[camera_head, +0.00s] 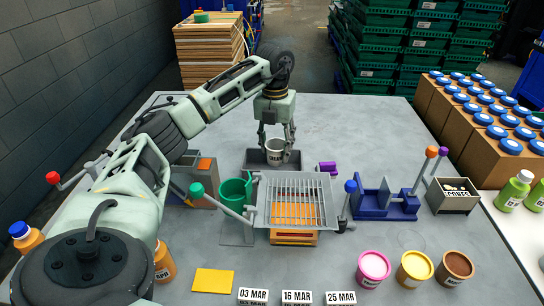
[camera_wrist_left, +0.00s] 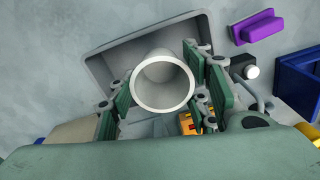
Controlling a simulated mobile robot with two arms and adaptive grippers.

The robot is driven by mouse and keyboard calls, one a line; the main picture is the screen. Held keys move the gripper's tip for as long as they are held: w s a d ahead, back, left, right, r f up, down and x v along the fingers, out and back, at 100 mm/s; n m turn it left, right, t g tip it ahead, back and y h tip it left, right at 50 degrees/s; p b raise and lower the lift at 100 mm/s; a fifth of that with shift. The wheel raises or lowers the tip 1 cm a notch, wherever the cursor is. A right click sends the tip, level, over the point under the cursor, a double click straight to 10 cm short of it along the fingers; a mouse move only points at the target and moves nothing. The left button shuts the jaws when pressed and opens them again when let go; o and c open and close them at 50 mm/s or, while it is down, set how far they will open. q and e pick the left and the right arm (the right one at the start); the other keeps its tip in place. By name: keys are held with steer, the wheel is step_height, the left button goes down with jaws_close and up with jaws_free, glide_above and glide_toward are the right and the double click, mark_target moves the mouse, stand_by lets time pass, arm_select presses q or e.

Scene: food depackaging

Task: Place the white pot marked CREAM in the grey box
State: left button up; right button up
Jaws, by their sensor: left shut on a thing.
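The white pot (camera_head: 275,153) has dark lettering on its side, partly hidden by the fingers. My left gripper (camera_head: 276,143) is shut on the pot and holds it upright. In the left wrist view, the open round mouth of the pot (camera_wrist_left: 163,82) sits between the green finger pads of my left gripper (camera_wrist_left: 167,95). The shallow dark grey box (camera_head: 254,162) lies on the table behind the wire grill, and the pot is over it. In the left wrist view, the grey box (camera_wrist_left: 108,68) shows around the pot. I cannot tell whether the pot touches its floor. My right gripper is out of view.
A wire grill (camera_head: 297,203) stands in front of the box, with a green cup (camera_head: 234,192) to its left. A purple block (camera_head: 327,168) lies right of the box. A blue stand (camera_head: 385,202) is further right. Pink, yellow and brown pots line the front right.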

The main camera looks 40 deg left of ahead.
mark_target(272, 159)
arm_select(q)
steer(key=shift+s+a+f, duration=0.35)
steer(key=shift+a+f, duration=0.05)
step_height(272, 159, down, 3)
steer(key=shift+f+p, duration=0.15)
steer(key=shift+p, duration=0.4)
steer(key=shift+f, duration=0.4)
steer(key=o, duration=0.9)
steer(key=shift+o, duration=0.4)
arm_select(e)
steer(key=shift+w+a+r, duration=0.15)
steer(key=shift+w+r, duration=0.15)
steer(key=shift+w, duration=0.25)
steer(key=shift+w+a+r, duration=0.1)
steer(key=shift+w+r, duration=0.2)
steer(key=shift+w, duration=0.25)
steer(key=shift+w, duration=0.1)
